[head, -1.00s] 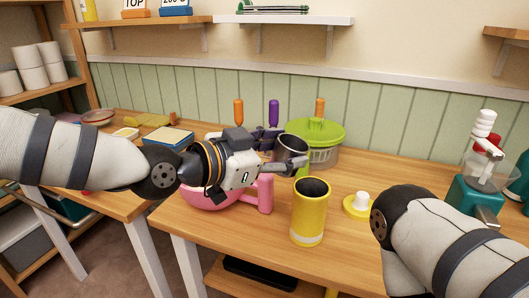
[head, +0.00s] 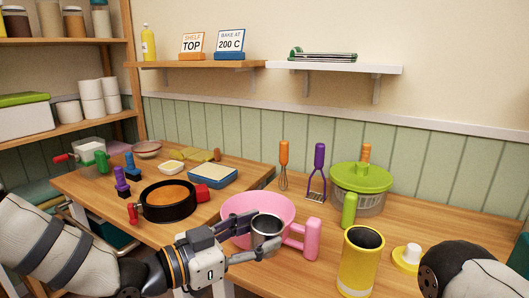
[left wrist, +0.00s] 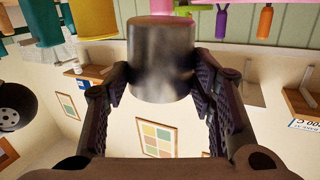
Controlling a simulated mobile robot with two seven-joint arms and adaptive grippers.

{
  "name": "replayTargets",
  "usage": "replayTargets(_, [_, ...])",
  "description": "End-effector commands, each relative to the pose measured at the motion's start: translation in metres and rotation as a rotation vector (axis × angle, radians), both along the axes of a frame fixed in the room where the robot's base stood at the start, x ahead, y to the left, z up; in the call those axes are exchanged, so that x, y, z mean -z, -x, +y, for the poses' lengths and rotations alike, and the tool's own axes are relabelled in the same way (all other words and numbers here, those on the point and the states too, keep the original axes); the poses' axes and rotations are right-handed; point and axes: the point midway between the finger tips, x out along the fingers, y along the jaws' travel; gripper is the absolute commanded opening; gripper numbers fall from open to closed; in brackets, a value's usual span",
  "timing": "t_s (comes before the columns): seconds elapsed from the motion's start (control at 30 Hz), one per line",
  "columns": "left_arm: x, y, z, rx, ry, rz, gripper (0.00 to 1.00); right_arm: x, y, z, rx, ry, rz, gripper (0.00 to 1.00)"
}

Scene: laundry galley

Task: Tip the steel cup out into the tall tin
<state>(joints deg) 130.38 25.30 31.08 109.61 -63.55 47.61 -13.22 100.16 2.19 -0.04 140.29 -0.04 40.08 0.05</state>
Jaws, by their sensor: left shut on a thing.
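The steel cup (head: 266,226) is in my left gripper (head: 262,249), in front of the pink bowl and near upright in the head view. Its mouth faces up; whether anything is inside I cannot tell. In the left wrist view the cup (left wrist: 160,62) sits between both fingers, which press on its sides. The tall tin (head: 358,268) is yellow, upright and open-topped with a dark inside. It stands to the right of the cup, apart from it. My right gripper is out of view; only part of that arm shows at lower right.
The pink bowl (head: 276,207) with its handle (head: 312,236) lies behind the cup and left of the tin. A yellow lid with a white knob (head: 408,255) is right of the tin. A green-lidded spinner (head: 362,182) stands behind. A black cake pan (head: 168,210) is at left.

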Motion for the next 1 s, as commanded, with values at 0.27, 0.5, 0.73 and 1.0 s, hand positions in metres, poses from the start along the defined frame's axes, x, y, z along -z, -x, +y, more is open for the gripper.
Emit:
replayTargets(0.27, [0.043,0.095,0.135,-0.009,0.003,-0.002,0.03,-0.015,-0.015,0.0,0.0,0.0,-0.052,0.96])
replayTargets(0.5, [0.044,0.145,0.175,-0.022,0.002,-0.005,0.03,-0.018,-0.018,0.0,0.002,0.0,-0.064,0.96])
replayTargets(0.73, [0.045,0.148,0.176,-0.022,0.001,-0.003,0.03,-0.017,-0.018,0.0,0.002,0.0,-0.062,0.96])
replayTargets(1.0, [0.045,0.147,0.176,-0.022,-0.001,-0.004,0.03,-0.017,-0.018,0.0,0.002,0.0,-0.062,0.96])
